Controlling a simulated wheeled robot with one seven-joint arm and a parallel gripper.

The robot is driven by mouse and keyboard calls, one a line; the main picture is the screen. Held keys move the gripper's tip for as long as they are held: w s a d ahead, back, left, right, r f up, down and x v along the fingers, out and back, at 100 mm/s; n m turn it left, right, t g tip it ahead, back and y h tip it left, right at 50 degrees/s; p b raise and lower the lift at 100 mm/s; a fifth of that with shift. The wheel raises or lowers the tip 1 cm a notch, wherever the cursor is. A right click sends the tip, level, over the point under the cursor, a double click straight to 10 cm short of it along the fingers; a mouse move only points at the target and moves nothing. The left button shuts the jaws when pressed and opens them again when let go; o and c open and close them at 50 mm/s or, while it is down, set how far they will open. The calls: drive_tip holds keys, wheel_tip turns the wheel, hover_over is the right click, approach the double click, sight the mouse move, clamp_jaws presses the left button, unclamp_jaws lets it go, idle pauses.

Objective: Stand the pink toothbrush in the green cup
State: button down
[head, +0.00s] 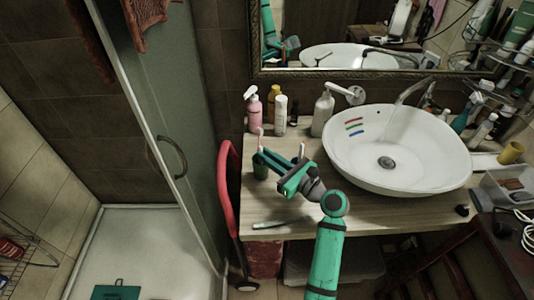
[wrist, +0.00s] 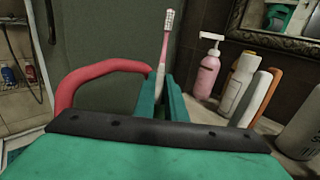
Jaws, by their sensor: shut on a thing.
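The pink toothbrush (wrist: 165,45) stands nearly upright in the wrist view, its white bristle head at the top. My gripper (wrist: 162,97) is shut on its handle. In the head view the brush head (head: 261,133) shows above my gripper (head: 265,156). The green cup (head: 260,171) is on the counter at its left edge, directly beneath or behind the fingertips. The lower end of the handle is hidden, so I cannot tell whether it is inside the cup. I cannot make out the cup in the wrist view.
A pink pump bottle (head: 254,108) and other bottles stand behind on the wooden counter (head: 350,218). The white basin (head: 450,165) is to the right. A thin green item (head: 285,224) lies near the front edge. A red curved frame (head: 226,185) is close on the left.

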drive_tip(key=shift+a+f, duration=0.1)
drive_tip(key=shift+f, duration=0.05)
drive_tip(key=c, duration=1.7)
unclamp_jaws()
drive_tip(key=v, duration=1.1)
